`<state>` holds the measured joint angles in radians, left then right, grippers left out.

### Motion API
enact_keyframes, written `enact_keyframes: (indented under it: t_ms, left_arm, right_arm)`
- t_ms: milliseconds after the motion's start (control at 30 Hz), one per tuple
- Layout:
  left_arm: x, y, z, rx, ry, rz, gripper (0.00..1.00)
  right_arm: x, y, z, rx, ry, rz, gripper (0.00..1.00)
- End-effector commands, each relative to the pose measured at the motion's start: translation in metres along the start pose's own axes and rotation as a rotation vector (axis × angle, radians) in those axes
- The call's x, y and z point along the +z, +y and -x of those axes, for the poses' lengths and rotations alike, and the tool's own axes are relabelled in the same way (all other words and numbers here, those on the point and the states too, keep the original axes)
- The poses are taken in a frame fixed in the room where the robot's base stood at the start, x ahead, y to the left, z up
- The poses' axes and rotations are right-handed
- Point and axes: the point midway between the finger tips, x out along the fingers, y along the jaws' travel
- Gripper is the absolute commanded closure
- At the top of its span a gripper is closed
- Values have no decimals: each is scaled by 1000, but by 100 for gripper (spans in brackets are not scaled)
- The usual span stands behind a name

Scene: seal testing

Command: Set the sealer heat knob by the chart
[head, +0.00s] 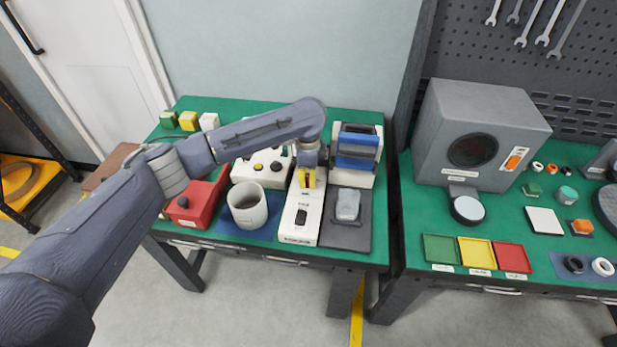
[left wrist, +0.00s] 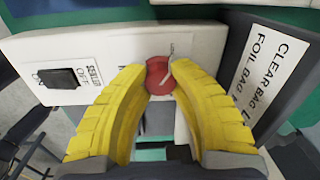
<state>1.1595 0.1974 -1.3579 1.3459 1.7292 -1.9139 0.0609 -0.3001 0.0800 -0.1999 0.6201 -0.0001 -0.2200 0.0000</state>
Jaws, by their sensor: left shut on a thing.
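The white sealer (head: 301,222) stands on the green bench, with a black switch on its front part; the switch (left wrist: 63,78), labelled OFF, also shows in the left wrist view. The red round heat knob (left wrist: 161,78) has a pale pointer line slanting up to the right. My left gripper (head: 308,178) is over the sealer, its yellow fingers (left wrist: 162,72) shut on the knob from both sides. The chart (left wrist: 262,80), a white label on a dark panel right of the knob, reads CLEAR BAG and FOIL BAG; its settings are cut off. The knob's scale is mostly hidden by the fingers.
A white cup (head: 247,212) and a red box (head: 192,205) stand left of the sealer. A grey plate with a clear item (head: 347,204) lies to its right, with a blue-topped device (head: 357,148) behind. The right bench holds a grey chamber (head: 480,125) and coloured trays.

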Motion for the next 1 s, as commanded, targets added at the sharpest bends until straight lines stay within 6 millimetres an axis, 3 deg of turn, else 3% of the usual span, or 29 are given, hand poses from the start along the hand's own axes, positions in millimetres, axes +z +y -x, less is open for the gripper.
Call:
enact_keyframes:
  t_ms: [967,1000]
  left_arm:
    - [6,0,-2,1,-11,4,100]
    - [6,0,-2,1,-11,4,75]
  right_arm:
    - [0,0,0,0,0,0,46]
    - [0,0,0,0,0,0,46]
